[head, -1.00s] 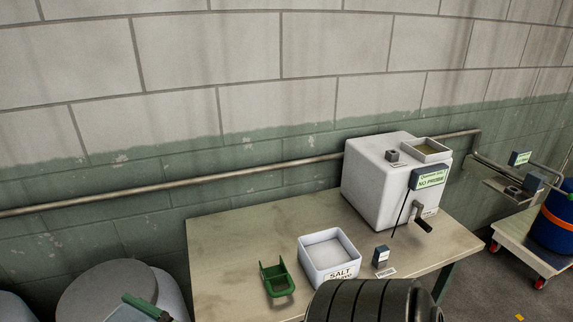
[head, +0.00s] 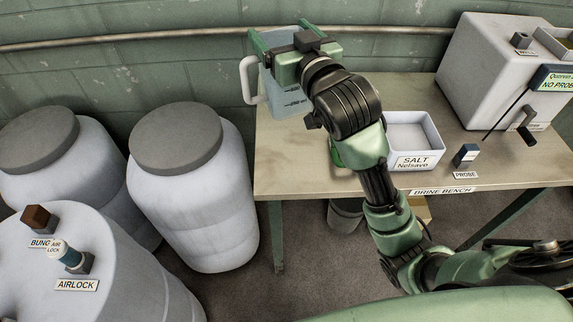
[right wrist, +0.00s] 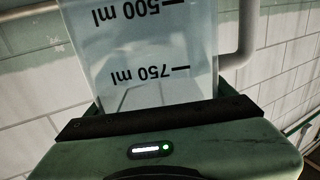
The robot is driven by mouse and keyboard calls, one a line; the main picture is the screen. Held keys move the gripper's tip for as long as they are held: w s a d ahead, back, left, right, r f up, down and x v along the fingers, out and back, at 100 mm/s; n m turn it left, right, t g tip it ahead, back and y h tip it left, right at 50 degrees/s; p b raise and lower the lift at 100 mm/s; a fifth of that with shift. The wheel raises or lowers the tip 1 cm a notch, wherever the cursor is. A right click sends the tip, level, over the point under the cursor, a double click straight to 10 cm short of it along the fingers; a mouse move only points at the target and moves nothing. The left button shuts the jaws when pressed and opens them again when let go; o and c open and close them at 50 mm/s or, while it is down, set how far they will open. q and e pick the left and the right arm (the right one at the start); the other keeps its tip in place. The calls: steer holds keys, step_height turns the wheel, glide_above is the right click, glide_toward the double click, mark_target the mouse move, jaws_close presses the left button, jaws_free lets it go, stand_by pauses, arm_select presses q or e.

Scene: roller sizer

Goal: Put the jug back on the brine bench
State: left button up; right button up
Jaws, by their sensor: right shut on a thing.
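The jug (head: 283,98) is clear and bluish, with a white handle (head: 250,80) on its left. It is upright at the back left corner of the brine bench (head: 290,165). I cannot tell whether its base touches the top. My right gripper (head: 282,36) is shut on the jug near its top and hides part of it. In the right wrist view the jug (right wrist: 140,50) fills the space between the fingers, with upside-down 500 ml and 750 ml marks. My left gripper is not in view.
A white salt box (head: 432,122), a probe (head: 466,155) and a white crank machine (head: 490,65) stand on the bench. A green scoop (head: 337,155) is mostly hidden by my arm. Large white drums (head: 195,190) stand left of the bench. The bench's front left is clear.

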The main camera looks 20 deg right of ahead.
steer(key=shift+w+a+r, duration=0.15)
steer(key=shift+r, duration=0.1)
step_height(320, 180, down, 15)
steer(key=shift+f+b, duration=0.1)
steer(key=shift+b, duration=0.6)
steer(key=shift+f, duration=2.2)
steer(key=shift+f, duration=0.15)
steer(key=o, duration=2)
steer(key=shift+c, duration=0.2)
